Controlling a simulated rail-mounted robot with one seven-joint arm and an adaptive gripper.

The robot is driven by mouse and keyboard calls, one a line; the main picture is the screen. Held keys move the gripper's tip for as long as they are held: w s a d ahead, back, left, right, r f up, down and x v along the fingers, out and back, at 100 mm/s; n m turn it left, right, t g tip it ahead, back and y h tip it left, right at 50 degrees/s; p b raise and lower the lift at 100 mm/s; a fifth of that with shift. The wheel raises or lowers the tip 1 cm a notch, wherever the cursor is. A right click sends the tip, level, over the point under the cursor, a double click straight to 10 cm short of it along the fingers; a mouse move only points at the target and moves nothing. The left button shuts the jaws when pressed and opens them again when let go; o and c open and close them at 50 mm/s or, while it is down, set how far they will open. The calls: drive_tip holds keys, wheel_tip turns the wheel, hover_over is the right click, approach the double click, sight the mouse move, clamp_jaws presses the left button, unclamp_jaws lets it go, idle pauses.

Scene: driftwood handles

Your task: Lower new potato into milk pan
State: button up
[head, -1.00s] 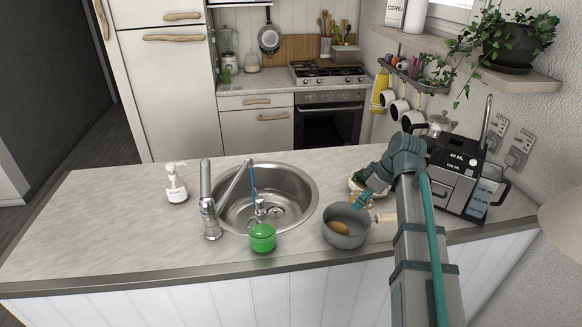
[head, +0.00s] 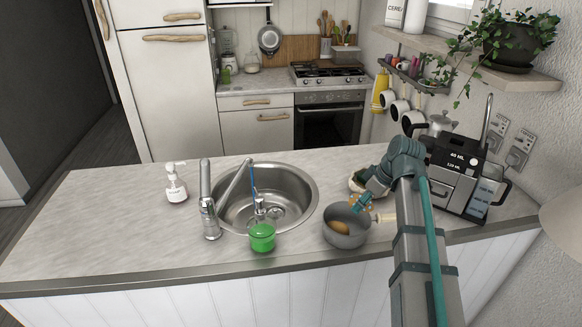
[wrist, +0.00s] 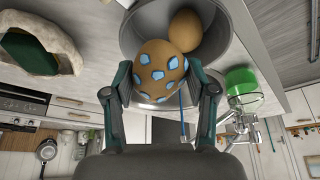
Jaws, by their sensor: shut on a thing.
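My gripper (wrist: 160,80) is shut on a rounded brown new potato (wrist: 156,56) with light-blue patches, one finger on each side of it. In the head view, my gripper (head: 360,202) is over the right rear rim of the grey milk pan (head: 346,240), and the held potato (head: 367,197) shows only in part. The milk pan also shows in the wrist view (wrist: 226,50), behind the held potato. The held potato appears above the pan's rim, not resting in it. Another plain brown potato (wrist: 185,30) lies inside the pan; it also shows in the head view (head: 340,227).
A cloth-like pale container with green inside (wrist: 35,45) stands close behind the pan. A green soap dispenser (head: 262,237) and the sink (head: 290,195) are to the left. A coffee machine (head: 455,180) stands at the right.

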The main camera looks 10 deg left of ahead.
sight(368, 224)
drive_tip(key=shift+f+b, duration=1.2)
drive_tip(key=shift+f, duration=1.45)
drive_tip(key=o, duration=1.3)
